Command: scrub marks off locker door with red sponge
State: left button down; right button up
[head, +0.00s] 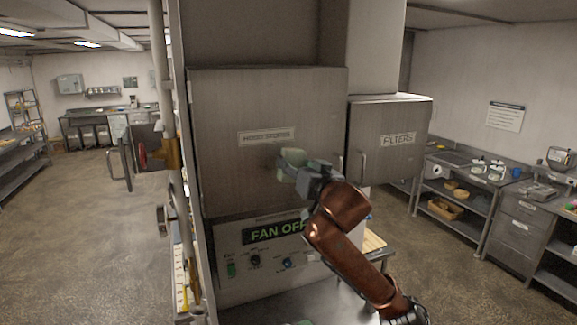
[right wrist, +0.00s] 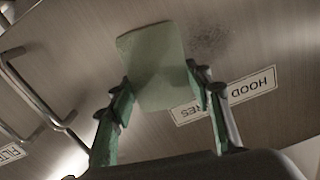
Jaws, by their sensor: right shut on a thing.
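My right gripper (head: 301,173) is shut on a pale green sponge (head: 291,158), which also shows between the fingers in the right wrist view (right wrist: 152,62). No red sponge shows in either view. The sponge is in front of the grey metal locker door (head: 225,100) labelled HOOD STORES, just below and right of its label (head: 266,135). I cannot tell whether it touches the door. A dark smudge (right wrist: 208,42) on the door shows beside the sponge in the right wrist view. My left gripper is not in view.
A smaller FILTERS locker (head: 400,118) adjoins on the right, and door handles (right wrist: 38,88) stick out near the gripper. A FAN OFF control panel (head: 240,268) is below. Steel benches (head: 475,165) line the right wall.

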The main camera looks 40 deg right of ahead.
aim_at(259, 164)
jog(key=shift+s+d+f, duration=0.1)
jog(key=shift+s+d, duration=0.05)
jog(key=shift+d, duration=0.6)
jog(key=shift+s+d, duration=0.15)
jog(key=shift+d, duration=0.55)
jog(key=shift+a, duration=0.15)
jog(key=shift+w+a+p, duration=0.15)
jog(key=shift+a+p, duration=0.15)
jog(key=shift+a, duration=0.3)
jog(key=shift+w+a+p, duration=0.4)
jog(key=shift+a+p, duration=0.05)
jog(key=shift+a, duration=1.25)
jog(key=shift+w+a+p, duration=0.45)
jog(key=shift+a, duration=1.25)
jog(key=shift+w+a+p, duration=0.4)
jog(key=shift+a+p, duration=0.05)
jog(key=shift+a, duration=1.25)
jog(key=shift+s+a, duration=0.25)
jog(key=shift+s, duration=0.25)
jog(key=shift+v, duration=2.35)
